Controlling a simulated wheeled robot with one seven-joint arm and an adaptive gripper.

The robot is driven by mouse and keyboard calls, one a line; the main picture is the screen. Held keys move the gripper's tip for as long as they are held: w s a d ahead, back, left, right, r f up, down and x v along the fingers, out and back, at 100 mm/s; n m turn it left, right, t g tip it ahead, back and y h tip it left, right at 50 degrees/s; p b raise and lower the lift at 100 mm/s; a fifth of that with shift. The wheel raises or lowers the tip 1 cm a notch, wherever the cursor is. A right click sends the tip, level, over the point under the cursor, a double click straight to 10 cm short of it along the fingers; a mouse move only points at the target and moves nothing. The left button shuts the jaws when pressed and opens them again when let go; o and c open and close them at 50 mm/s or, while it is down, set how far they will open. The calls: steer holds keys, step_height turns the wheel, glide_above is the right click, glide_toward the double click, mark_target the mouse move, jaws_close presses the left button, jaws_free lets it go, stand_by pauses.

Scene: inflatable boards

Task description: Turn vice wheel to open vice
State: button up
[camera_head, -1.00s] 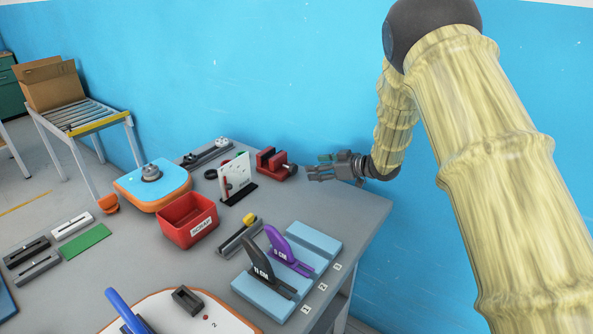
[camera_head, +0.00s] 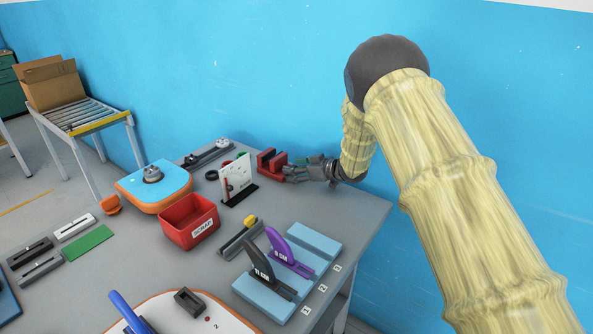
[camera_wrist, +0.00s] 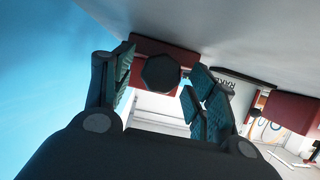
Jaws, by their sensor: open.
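The red vice (camera_head: 270,161) stands on the grey table near the blue wall in the head view. In the wrist view its red body (camera_wrist: 170,51) lies ahead, with the dark many-sided vice wheel (camera_wrist: 161,73) in front of it. My gripper (camera_head: 290,174) is at the right side of the vice, beside the wheel end. In the wrist view my gripper (camera_wrist: 158,85) is open, with one finger on each side of the wheel. Whether the fingers touch the wheel I cannot tell. In the head view the wheel is hidden by my fingers.
A white upright panel (camera_head: 236,178) stands left of the vice. A red scrap bin (camera_head: 189,221) and a blue-and-orange block (camera_head: 153,186) are farther left. The table's right corner is clear.

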steer(key=c, duration=1)
steer(key=shift+a+b, duration=0.1)
steer(key=shift+b, duration=0.25)
steer(key=shift+s+f+n+t+h+b, duration=0.15)
steer(key=shift+n+t+h+b, duration=0.15)
steer(key=shift+n+t+b, duration=0.5)
steer(key=n+t+b, duration=0.1)
steer(key=n+b, duration=0.1)
steer(key=b, duration=0.2)
steer(key=shift+a+f+h, duration=0.1)
steer(key=shift+h, duration=0.2)
steer(key=n+t+b, duration=0.1)
steer(key=n+b, duration=0.1)
steer(key=b, duration=0.1)
steer(key=shift+s, duration=0.1)
steer(key=shift+r, duration=0.3)
steer(key=shift+d, duration=0.2)
